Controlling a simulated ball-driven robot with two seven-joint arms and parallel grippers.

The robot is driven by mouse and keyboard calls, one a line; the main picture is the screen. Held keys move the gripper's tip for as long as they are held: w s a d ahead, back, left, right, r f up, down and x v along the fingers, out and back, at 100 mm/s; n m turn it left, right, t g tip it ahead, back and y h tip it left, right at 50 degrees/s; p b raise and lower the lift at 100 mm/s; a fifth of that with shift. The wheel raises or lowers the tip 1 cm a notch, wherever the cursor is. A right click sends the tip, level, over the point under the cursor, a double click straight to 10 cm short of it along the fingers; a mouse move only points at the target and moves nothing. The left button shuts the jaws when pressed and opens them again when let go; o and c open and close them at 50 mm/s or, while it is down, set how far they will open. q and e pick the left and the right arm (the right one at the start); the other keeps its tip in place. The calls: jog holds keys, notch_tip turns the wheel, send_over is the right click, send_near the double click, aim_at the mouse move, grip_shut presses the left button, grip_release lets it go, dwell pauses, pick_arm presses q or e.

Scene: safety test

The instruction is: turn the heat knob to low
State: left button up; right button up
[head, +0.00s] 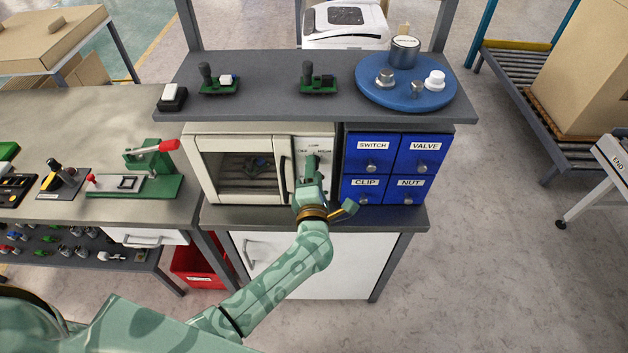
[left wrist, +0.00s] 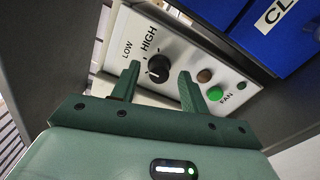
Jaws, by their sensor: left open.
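The black heat knob (left wrist: 158,68) is on the white control panel (left wrist: 185,62) of the small oven (head: 240,168). In the left wrist view, LOW and HIGH are printed beside it. A small white mark shows on the knob, but I cannot tell for sure which setting it points to. My left gripper (head: 312,163) is at the panel in the head view and hides the knob there. In the left wrist view its open fingers (left wrist: 159,70) stand on either side of the knob, with visible gaps; I cannot tell how deep they reach. My right gripper is not in view.
A green FAN button (left wrist: 215,93) and a brown button (left wrist: 204,75) are near the right finger. Blue labelled drawers (head: 390,165) stand right of the oven. A shelf (head: 270,90) overhangs it, holding a blue round tray (head: 375,95). The oven's door handle (head: 283,178) is left of the panel.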

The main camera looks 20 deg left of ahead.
pick_arm(q)
jog(key=v, duration=1.6)
jog(key=shift+s, duration=0.15)
